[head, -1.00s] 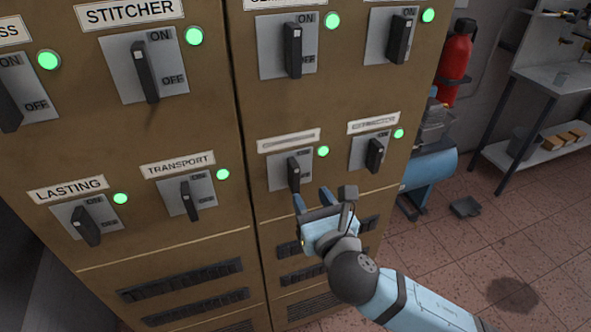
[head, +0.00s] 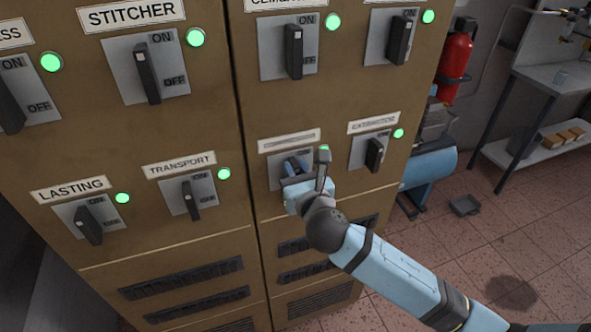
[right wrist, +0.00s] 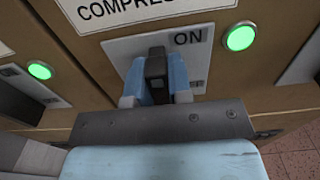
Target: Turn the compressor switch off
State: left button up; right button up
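The compressor switch is a black lever (right wrist: 157,68) on a grey plate (right wrist: 205,55) marked ON, under a partly cut-off label reading "COMPRES" (right wrist: 140,8) in the right wrist view. The green lamp (right wrist: 240,37) beside it is lit. In the head view its plate (head: 274,172) is partly behind my right gripper (head: 296,167). In the right wrist view the two blue fingers (right wrist: 157,80) stand on either side of the lever, close against it, and appear shut on it. The plate's lower part is hidden by the gripper. My left gripper is not in view.
Similar switches with lit green lamps surround it: transport (head: 191,197) to the left, extractor (head: 375,153) to the right, others above. Vents (head: 180,278) lie below. A red extinguisher (head: 456,55), a blue tank (head: 430,168) and a shelf (head: 540,150) stand to the right.

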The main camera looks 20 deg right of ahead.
grip_shut()
jog(key=m+p, duration=0.1)
jog(key=m, duration=0.1)
jog(key=shift+d+m, duration=0.2)
jog(key=shift+m, duration=0.2)
jog(key=m, duration=0.1)
jog(key=m+p, duration=0.1)
jog(key=shift+d+f+m, duration=0.15)
jog(key=shift+d+m, duration=0.1)
jog(key=shift+m, duration=0.15)
jog(key=shift+d+f+m, duration=0.2)
jog(key=shift+f+m, duration=0.15)
jog(key=shift+m, duration=1.7)
jog(key=shift+d+f+m, duration=0.2)
jog(key=shift+f+m, duration=0.1)
jog(key=shift+m, duration=1.8)
jog(key=shift+d+f+m, duration=0.2)
jog(key=shift+f+m, duration=0.15)
jog(key=shift+m, duration=1.7)
